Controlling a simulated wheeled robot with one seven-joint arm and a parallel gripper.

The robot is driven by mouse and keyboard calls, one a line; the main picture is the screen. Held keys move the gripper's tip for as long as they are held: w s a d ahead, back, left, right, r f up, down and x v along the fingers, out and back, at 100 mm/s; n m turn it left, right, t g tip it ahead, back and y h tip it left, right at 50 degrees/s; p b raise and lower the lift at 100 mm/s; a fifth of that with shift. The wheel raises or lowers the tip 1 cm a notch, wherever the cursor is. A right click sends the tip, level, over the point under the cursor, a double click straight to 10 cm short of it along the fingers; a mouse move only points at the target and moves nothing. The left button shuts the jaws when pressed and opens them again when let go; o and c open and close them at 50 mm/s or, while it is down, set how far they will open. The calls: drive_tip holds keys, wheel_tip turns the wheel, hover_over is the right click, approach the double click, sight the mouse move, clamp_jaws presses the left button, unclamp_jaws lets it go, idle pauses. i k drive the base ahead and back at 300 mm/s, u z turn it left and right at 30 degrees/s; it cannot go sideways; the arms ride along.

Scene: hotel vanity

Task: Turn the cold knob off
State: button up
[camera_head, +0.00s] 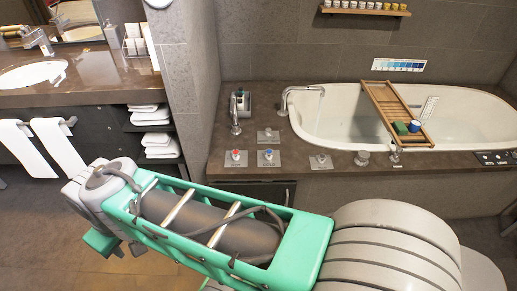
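The cold knob, a small knob with a blue top (268,154), stands on a square metal plate on the brown deck at the front left of the bathtub. A matching knob with a red top (236,155) stands just left of it. The curved tub spout (290,100) rises behind them at the tub's left end. I cannot tell from this view how far the blue knob is turned. My green and grey arm lies across the foreground, in front of and below the knobs. My gripper's fingers do not show.
Other deck fittings (320,161) sit right of the knobs. A wooden bath tray (396,113) spans the tub (480,125) with small blue and green items. A dark bottle holder (240,102) stands behind the knobs. A rough wall pillar and the sink counter (90,92) are at left.

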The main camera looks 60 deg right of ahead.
sight(269, 153)
drive_tip(key=z, duration=0.25)
drive_tip(key=i, duration=0.85)
drive_tip(key=z, duration=1.2)
drive_tip(key=i, duration=0.65)
drive_tip(key=z, duration=0.7)
